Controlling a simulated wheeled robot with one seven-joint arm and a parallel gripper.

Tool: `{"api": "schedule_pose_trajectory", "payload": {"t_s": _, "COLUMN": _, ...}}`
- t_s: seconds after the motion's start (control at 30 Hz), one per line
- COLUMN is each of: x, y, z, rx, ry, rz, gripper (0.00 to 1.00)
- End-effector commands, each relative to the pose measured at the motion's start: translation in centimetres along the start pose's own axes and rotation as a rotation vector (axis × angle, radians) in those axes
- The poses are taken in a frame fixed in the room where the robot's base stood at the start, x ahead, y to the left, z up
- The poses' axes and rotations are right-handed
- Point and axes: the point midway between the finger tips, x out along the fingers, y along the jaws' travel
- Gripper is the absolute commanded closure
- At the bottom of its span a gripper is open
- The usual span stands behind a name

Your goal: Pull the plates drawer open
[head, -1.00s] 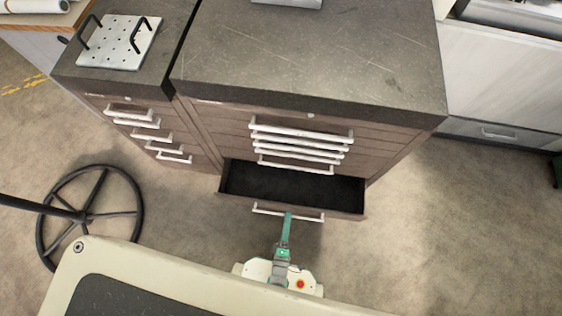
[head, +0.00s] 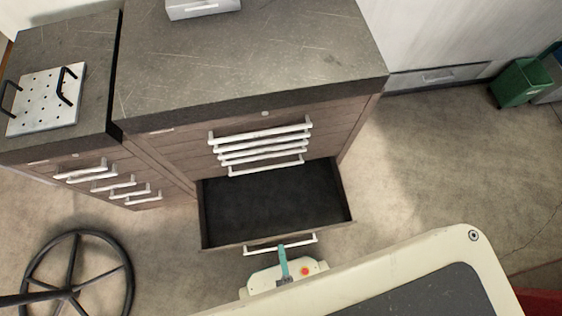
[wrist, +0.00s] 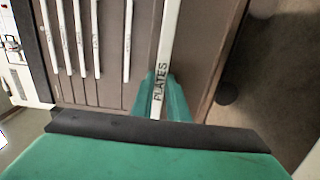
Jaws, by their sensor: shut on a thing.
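The plates drawer (head: 275,203) is the lowest drawer of the larger brown cabinet, and it stands well out with its dark, empty-looking inside showing. Its pale bar handle (head: 300,239) runs across the front. My gripper (head: 282,249) is at the middle of that handle. In the wrist view the handle (wrist: 162,82) bears the word PLATES, and the green fingers of my gripper (wrist: 160,97) are shut around it. The exact contact behind the bar is hidden.
Several shut drawers with white handles (head: 262,146) are above the open one. A smaller cabinet with a perforated plate (head: 46,100) stands at left. A black wheel-shaped base (head: 75,270) is on the floor at lower left. A green bin (head: 522,84) stands at far right, with clear floor (head: 430,150) between.

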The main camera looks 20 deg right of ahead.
Motion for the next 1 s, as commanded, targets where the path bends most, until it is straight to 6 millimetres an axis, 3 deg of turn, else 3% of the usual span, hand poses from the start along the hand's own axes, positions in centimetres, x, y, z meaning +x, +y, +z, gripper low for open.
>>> {"api": "schedule_pose_trajectory", "payload": {"t_s": 0.13, "x": 0.0, "y": 0.0, "z": -0.2, "rx": 0.001, "ry": 0.006, "rz": 0.0, "gripper": 1.0}}
{"api": "schedule_pose_trajectory", "payload": {"t_s": 0.17, "x": 0.0, "y": 0.0, "z": -0.2, "rx": 0.001, "ry": 0.006, "rz": 0.0, "gripper": 0.81}}
{"api": "schedule_pose_trajectory", "payload": {"t_s": 0.23, "x": 0.0, "y": 0.0, "z": -0.2, "rx": 0.001, "ry": 0.005, "rz": 0.0, "gripper": 0.67}}
{"api": "schedule_pose_trajectory", "payload": {"t_s": 0.8, "x": 0.0, "y": 0.0, "z": -0.1, "rx": 0.0, "ry": 0.003, "rz": 0.0, "gripper": 0.67}}
{"api": "schedule_pose_trajectory", "payload": {"t_s": 1.0, "x": -1.4, "y": -0.1, "z": -0.1, "rx": 0.0, "ry": 0.005, "rz": -0.003, "gripper": 0.67}}
